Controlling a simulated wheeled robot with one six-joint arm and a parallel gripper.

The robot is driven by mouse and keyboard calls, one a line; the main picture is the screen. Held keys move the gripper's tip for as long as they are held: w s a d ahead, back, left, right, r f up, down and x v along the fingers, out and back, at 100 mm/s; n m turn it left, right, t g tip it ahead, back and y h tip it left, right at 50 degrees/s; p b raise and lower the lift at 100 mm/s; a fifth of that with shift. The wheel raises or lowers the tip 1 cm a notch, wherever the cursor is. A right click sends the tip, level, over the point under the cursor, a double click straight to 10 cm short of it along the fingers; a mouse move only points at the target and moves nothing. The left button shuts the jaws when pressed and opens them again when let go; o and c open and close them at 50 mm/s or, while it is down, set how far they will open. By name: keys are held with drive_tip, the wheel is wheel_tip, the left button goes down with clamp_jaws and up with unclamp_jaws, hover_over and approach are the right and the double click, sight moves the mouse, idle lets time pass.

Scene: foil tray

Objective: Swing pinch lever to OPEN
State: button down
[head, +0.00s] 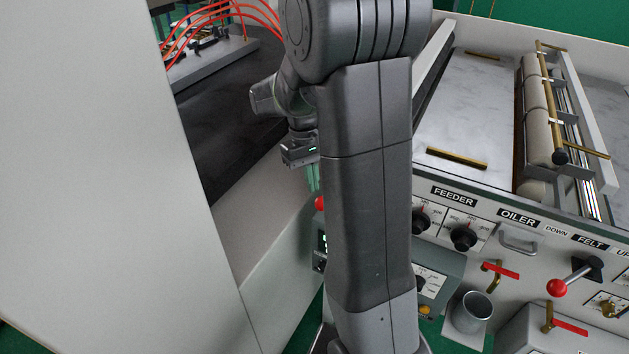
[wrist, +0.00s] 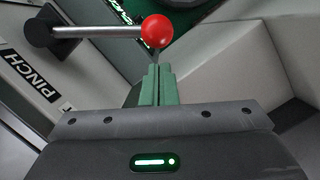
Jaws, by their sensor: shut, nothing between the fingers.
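The pinch lever (wrist: 95,32) shows in the wrist view as a silver rod with a red ball knob (wrist: 157,31), running from a dark hub (wrist: 42,33) at the upper left. A PINCH label (wrist: 28,75) is on the panel beside it. My gripper (wrist: 158,70) has its green fingers shut and empty, with the tips just below the red knob in the picture; I cannot tell whether they touch it. In the head view my gripper (head: 313,178) is just above a red knob (head: 320,202), partly hidden by my arm. The OPEN marking is not readable.
To the right in the head view are the FEEDER dials (head: 462,238), another red-knobbed lever (head: 557,288) by the FELT label, red-handled valves (head: 500,270) and a grey cup (head: 472,312). A pale panel (head: 100,180) fills the left side. A dark belt surface (head: 225,140) lies behind my gripper.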

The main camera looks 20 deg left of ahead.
drive_tip(key=shift+s+d+f, duration=0.15)
drive_tip(key=shift+s+d, duration=0.15)
drive_tip(key=shift+d, duration=0.15)
drive_tip(key=shift+s+d+f+n, duration=0.1)
drive_tip(key=shift+s+d+n, duration=0.65)
drive_tip(key=shift+s+n, duration=0.3)
drive_tip(key=s+d+n+t+p, duration=0.1)
drive_tip(key=s+d+n+t, duration=0.2)
drive_tip(key=d+n, duration=0.9)
drive_tip(key=shift+s+d+n+p, duration=0.35)
drive_tip(key=shift+s+d, duration=0.1)
drive_tip(key=shift+d, duration=1.3)
